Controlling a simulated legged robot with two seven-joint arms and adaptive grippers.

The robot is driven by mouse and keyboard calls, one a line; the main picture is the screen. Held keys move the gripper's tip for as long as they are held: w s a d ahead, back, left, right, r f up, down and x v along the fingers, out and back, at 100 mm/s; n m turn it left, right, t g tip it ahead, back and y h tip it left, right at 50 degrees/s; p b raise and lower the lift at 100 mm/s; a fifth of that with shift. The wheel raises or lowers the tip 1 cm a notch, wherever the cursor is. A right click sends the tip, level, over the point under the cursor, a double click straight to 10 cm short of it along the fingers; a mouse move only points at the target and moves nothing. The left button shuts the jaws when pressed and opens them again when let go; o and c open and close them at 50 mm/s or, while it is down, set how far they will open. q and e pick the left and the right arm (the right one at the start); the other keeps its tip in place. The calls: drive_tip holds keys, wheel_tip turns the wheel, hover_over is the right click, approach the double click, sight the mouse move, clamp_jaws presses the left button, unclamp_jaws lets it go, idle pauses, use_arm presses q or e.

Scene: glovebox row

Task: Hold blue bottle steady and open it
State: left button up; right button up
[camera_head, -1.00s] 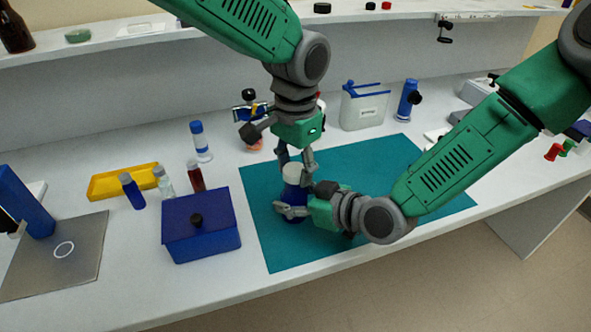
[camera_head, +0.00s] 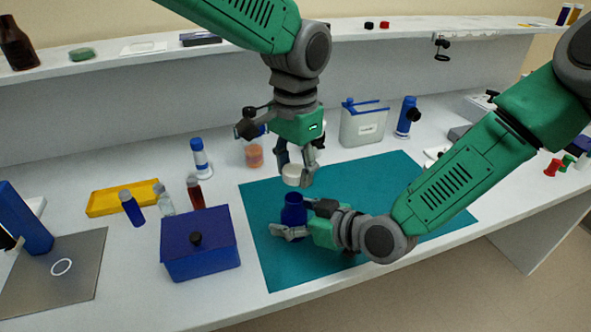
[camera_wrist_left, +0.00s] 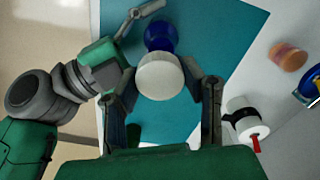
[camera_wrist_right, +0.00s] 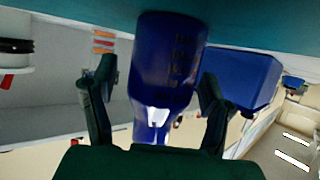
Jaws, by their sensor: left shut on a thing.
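The blue bottle (camera_head: 294,213) stands upright on the teal mat (camera_head: 370,180), with its neck bare. A white cap (camera_head: 293,175) is between the fingers of my left gripper (camera_head: 299,168), which is shut on it and holds it just above the bottle, apart from it. The cap also shows in the left wrist view (camera_wrist_left: 160,76), with the bottle (camera_wrist_left: 160,37) partly hidden behind it. My right gripper (camera_head: 299,219) is low at the bottle with a finger on either side. In the right wrist view, a gap shows between one finger and the bottle (camera_wrist_right: 165,70), so it looks open.
A blue lidded box (camera_head: 201,245) stands left of the mat. An orange-brown jar (camera_head: 254,156) and a grey container (camera_head: 363,125) stand behind. The mat's right part is clear.

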drive_tip(key=v, duration=1.1)
drive_tip(key=shift+s+d, duration=0.2)
drive_tip(key=shift+d, duration=0.2)
drive_tip(key=shift+s, duration=0.1)
